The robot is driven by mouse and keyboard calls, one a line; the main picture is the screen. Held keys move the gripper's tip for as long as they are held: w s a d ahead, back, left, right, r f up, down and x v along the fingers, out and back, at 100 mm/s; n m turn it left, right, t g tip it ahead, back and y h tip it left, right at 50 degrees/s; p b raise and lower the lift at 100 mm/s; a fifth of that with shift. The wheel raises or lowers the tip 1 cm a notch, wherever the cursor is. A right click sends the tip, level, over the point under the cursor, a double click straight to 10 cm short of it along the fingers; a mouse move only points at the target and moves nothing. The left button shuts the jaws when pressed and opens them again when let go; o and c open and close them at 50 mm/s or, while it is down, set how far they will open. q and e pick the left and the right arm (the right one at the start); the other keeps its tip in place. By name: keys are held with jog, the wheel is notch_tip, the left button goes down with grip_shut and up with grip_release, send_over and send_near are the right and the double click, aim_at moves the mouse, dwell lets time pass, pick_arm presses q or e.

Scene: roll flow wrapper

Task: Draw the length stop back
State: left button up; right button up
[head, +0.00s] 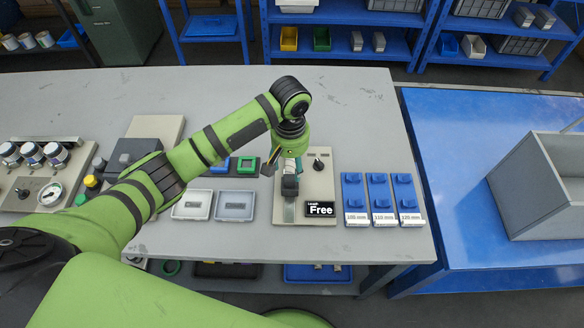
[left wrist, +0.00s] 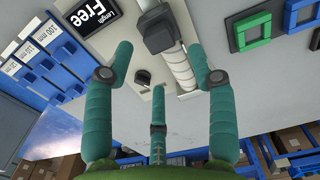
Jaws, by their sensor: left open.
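The length stop shows as a dark block (head: 290,186) on a pale rail (head: 289,210) that runs front to back on a beige base plate. In the left wrist view the dark block (left wrist: 159,32) sits near the top, beyond and between the fingertips. My left gripper (head: 284,167) is over the back part of the rail, pointing down, and partly hides it. Its teal fingers (left wrist: 161,52) are spread open with nothing between them. I cannot tell whether any finger touches the rail. My right gripper is not in view.
A "Length Free" display (head: 320,208) and a black knob (head: 318,163) stand right of the rail. Blue blocks with length labels (head: 381,200) lie farther right. Two grey trays (head: 235,206) and a green frame (head: 247,165) are at the left. The table behind is clear.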

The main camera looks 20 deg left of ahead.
aim_at(290, 178)
pick_arm(q)
jog(key=f, duration=0.4)
jog(key=shift+s+f+p, duration=0.3)
jog(key=shift+p, duration=0.05)
jog(key=shift+w+f, duration=0.1)
jog(key=shift+f, duration=0.35)
grip_shut()
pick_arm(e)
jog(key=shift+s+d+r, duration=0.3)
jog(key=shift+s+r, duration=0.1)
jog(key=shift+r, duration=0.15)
